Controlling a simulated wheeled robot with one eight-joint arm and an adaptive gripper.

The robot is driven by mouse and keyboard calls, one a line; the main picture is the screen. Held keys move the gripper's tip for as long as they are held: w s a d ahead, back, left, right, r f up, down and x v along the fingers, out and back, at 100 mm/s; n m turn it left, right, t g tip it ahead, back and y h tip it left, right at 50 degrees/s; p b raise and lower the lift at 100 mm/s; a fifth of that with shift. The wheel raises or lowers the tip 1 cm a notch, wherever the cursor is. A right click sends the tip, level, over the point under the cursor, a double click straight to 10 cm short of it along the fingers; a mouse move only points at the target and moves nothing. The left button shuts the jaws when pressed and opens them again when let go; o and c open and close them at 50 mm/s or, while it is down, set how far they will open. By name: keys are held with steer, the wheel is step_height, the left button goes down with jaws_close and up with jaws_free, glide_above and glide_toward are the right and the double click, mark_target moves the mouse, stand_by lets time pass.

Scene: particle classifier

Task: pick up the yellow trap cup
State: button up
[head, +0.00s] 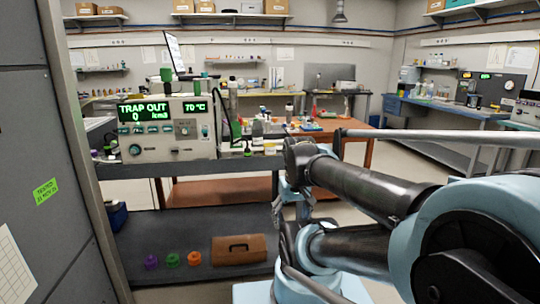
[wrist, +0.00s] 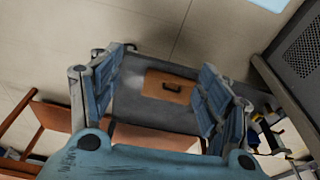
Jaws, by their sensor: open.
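I cannot make out a yellow trap cup in either view. Three small knobbed cup-like pieces stand in a row on the low dark shelf in the head view: a purple one (head: 151,262), a green one (head: 172,260) and an orange one (head: 194,258). My gripper shows in the wrist view (wrist: 164,65) with its two blue-grey fingers wide apart and nothing between them. In the head view my arm hides much of the gripper and part of the shelf's right side.
A brown case (head: 239,251) lies on the low shelf (head: 215,281), right of the small pieces. An instrument (head: 166,129) reading "TRAP OUT" and "70 °C" stands on the bench above. A grey cabinet (head: 45,130) borders the left. Benches line the back and right.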

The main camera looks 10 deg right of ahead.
steer(key=w+r+n+y, duration=0.1)
steer(key=w+r+n, duration=0.3)
steer(key=w+r, duration=1.15)
steer(key=n+t+y, duration=0.1)
steer(key=n+y, duration=0.1)
steer(key=n, duration=0.2)
glide_toward(271, 144)
steer(key=x, duration=0.9)
steer(key=shift+a, duration=0.1)
steer(key=shift+x, duration=2.8)
steer(key=shift+s+a, duration=0.15)
steer(key=shift+s, duration=0.05)
steer(key=shift+c, duration=0.6)
steer(key=c, duration=1.1)
